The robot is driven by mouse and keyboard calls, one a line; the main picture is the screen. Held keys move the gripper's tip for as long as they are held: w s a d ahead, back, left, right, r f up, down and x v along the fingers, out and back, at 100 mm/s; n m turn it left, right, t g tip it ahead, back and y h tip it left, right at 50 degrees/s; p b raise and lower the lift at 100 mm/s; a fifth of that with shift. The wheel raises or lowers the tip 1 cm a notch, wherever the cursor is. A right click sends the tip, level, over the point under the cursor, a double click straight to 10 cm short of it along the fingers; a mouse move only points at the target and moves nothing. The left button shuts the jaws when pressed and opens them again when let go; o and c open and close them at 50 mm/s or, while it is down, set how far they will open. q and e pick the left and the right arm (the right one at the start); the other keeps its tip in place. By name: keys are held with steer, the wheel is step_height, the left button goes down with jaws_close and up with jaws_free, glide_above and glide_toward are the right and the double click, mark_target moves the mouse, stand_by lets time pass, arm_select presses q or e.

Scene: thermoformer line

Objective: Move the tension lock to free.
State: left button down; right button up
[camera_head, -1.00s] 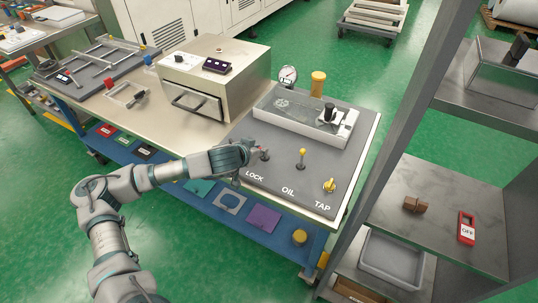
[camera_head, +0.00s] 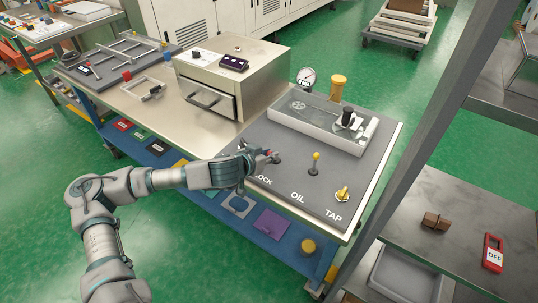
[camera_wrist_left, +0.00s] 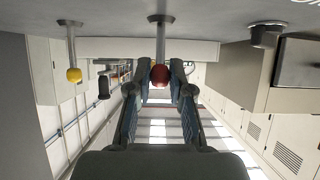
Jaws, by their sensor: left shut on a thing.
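The tension lock is a small lever (camera_head: 277,159) with a red knob above the LOCK label on the dark panel. Its red knob (camera_wrist_left: 160,75) and straight metal stem show in the left wrist view, which is upside down. My left gripper (camera_head: 260,154) reaches in from the left and is shut on the red knob, one finger on each side. The gripper hides part of the lever and the first letter of the label in the head view. My right gripper is not in view.
Right of the lock stand the yellow-knobbed OIL lever (camera_head: 315,162) and the yellow TAP handle (camera_head: 342,194). Behind them are a clear-topped tray (camera_head: 318,122), a gauge (camera_head: 306,77) and a yellow cylinder (camera_head: 337,87). A metal oven box (camera_head: 265,78) is behind left; a shelf post (camera_head: 425,110) stands right.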

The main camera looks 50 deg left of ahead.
arm_select(q)
steer(key=c, duration=1.1)
jaws_free()
steer(key=shift+s+f, duration=0.1)
steer(key=shift+f, duration=0.25)
steer(key=shift+o, duration=0.3)
steer(key=shift+r, duration=0.1)
steer(key=shift+r, duration=0.15)
steer(key=shift+s+r, duration=0.15)
steer(key=shift+s, duration=0.15)
steer(key=v, duration=1.1)
steer(key=shift+a, duration=0.1)
